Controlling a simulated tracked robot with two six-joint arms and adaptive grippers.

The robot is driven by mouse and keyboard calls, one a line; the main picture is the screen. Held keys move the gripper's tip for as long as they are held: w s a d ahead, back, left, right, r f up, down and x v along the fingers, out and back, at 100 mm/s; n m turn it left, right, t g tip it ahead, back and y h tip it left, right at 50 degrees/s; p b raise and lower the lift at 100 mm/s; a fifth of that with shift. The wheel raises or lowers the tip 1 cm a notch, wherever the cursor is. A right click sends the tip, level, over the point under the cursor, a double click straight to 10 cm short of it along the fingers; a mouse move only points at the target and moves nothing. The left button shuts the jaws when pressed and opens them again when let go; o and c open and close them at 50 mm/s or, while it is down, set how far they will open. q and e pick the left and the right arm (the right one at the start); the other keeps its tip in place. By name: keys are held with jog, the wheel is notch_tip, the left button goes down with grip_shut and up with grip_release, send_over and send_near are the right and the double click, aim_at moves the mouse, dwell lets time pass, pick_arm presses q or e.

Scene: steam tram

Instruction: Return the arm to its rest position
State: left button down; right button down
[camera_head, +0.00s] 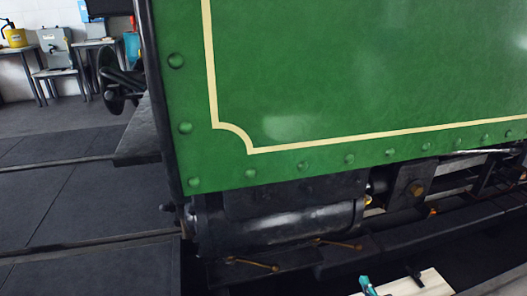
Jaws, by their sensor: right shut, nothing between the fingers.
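My right gripper (414,274) shows only as a small dark shape at the bottom edge, over a pale board. Its fingers look closed with nothing held, and the rest of it is cut off by the frame. It is below and apart from the green tram side panel (350,70). My left gripper is not in view.
The riveted panel with its cream line fills most of the view. Below it are a black cylinder (280,229), rods and brass-coloured levers (252,264). A teal object (367,286) and the pale board (435,284) lie at the bottom. Dark floor (80,200) is clear at left.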

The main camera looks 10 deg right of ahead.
jog(key=w+a+r+g+y, duration=0.1)
jog(key=w+a+r+y, duration=0.15)
jog(key=a, duration=0.75)
jog(key=w+a+r+g+y, duration=0.1)
jog(key=w+a+r+y, duration=0.15)
jog(key=a, duration=0.65)
jog(key=s+a+f+m+g+y, duration=0.15)
jog(key=s+a+m+g, duration=0.35)
jog(key=a, duration=0.6)
jog(key=s+a+f+m+g, duration=0.2)
jog(key=s+m+g, duration=0.15)
jog(key=s, duration=0.55)
jog(key=s+a+f+m+g, duration=0.1)
jog(key=s+a+m+g, duration=0.2)
jog(key=s, duration=0.5)
jog(key=s+a+f+m+g, duration=0.1)
jog(key=s+f+m+g, duration=0.15)
jog(key=s+m, duration=0.45)
notch_tip(320, 180, up, 38)
jog(key=s+n+p, duration=0.1)
jog(key=n+p, duration=0.1)
jog(key=p, duration=3.4)
jog(key=shift+s+f+g, duration=0.25)
jog(key=shift+s+g, duration=0.05)
jog(key=shift+d+y, duration=0.1)
jog(key=shift+y, duration=0.15)
